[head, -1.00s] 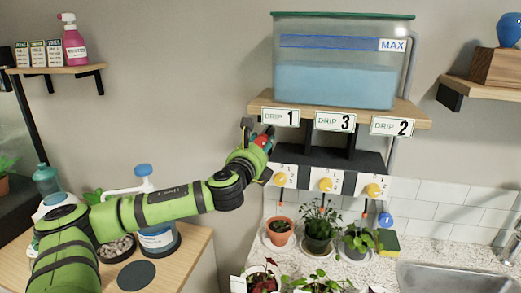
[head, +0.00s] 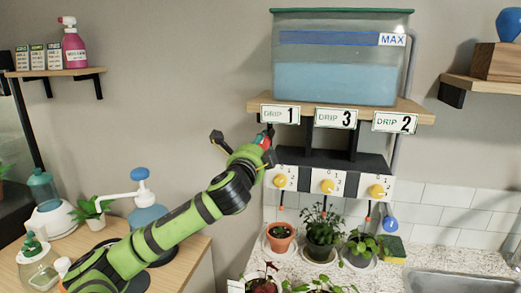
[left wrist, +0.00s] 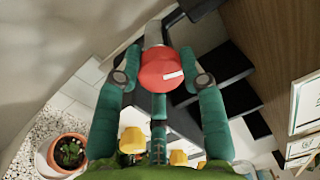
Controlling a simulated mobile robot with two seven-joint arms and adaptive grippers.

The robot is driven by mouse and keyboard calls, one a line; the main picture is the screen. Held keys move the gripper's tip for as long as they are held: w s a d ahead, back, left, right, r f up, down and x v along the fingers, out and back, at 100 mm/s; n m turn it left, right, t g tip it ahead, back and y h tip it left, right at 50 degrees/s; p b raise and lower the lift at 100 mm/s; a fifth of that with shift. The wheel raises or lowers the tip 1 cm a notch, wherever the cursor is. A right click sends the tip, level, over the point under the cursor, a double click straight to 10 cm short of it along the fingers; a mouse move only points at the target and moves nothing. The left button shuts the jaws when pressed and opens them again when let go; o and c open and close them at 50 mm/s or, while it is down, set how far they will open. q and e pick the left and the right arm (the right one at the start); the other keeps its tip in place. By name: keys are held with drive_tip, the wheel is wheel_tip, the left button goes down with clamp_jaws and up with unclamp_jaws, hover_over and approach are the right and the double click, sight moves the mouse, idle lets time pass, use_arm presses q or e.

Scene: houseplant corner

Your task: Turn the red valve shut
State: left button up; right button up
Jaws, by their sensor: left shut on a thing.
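The red valve (head: 262,141) is a small round knob under the left end of the wooden tank shelf, partly hidden by my gripper in the head view. In the left wrist view, the red valve (left wrist: 160,70) shows a white mark pointing to the right and sits on a grey pipe. My left gripper (head: 265,137) is at the valve, its green fingers on either side of the knob. It is shut on the red valve in the left wrist view (left wrist: 162,74). My right gripper is in neither view.
A water tank (head: 340,85) stands on the shelf (head: 425,114), which carries drip signs. Below are yellow knobs (head: 328,186) on white plates, with potted plants (head: 320,235) on the counter. A blue pump bottle (head: 148,215) stands on the left cabinet. A sink (head: 460,285) is at right.

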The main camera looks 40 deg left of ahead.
use_arm(q)
drive_tip(key=shift+a+r+n, duration=0.1)
drive_tip(key=shift+r+n, duration=0.05)
drive_tip(key=shift+n, duration=0.8)
drive_tip(key=shift+a+r+n, duration=0.1)
drive_tip(key=shift+n, duration=0.85)
drive_tip(key=o, duration=1.1)
drive_tip(key=shift+f, duration=0.15)
drive_tip(key=shift+s+d+f, duration=0.15)
drive_tip(key=shift+s+d, duration=0.25)
drive_tip(key=shift+s, duration=0.05)
drive_tip(key=v, duration=0.6)
drive_tip(key=shift+s, duration=0.2)
